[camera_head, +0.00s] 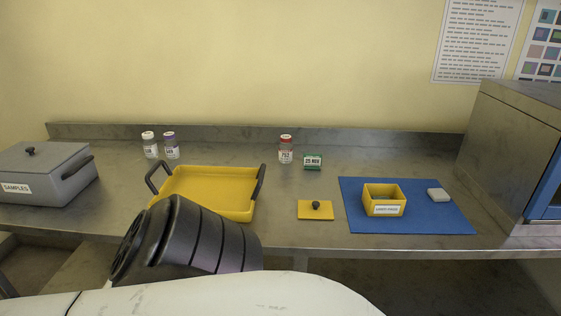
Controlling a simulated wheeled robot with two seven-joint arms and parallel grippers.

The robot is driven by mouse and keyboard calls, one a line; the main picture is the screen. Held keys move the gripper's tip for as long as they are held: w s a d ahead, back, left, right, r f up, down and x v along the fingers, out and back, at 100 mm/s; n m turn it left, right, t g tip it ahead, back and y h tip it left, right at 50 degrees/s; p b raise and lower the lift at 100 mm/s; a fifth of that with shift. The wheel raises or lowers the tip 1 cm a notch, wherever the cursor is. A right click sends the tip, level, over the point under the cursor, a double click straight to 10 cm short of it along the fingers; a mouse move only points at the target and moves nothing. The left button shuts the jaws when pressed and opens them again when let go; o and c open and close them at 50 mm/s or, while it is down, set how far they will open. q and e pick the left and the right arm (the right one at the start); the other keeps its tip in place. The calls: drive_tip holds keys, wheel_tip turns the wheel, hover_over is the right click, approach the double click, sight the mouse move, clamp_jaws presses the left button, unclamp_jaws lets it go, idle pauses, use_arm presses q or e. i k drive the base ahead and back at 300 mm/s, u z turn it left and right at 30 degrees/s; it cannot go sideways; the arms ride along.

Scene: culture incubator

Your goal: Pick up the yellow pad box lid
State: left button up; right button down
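The yellow pad box lid (313,211) lies flat on the steel counter, a small square plate with a dark round knob on top. It is left of the blue mat (355,192). The open yellow pad box (384,209) stands on the mat with a white label on its front. A dark ribbed part of my arm rises in the lower left, in front of the yellow tray, apart from the lid. Neither of my grippers shows in this view.
A yellow tray (208,187) with dark handles stands left of the lid. A small grey block (438,195) lies on the mat. A grey SAMPLES box (42,172) and a steel cabinet (505,150) flank the counter.

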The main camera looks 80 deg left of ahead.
sight(307, 209)
drive_tip(key=k, duration=0.1)
drive_tip(key=u, duration=1.3)
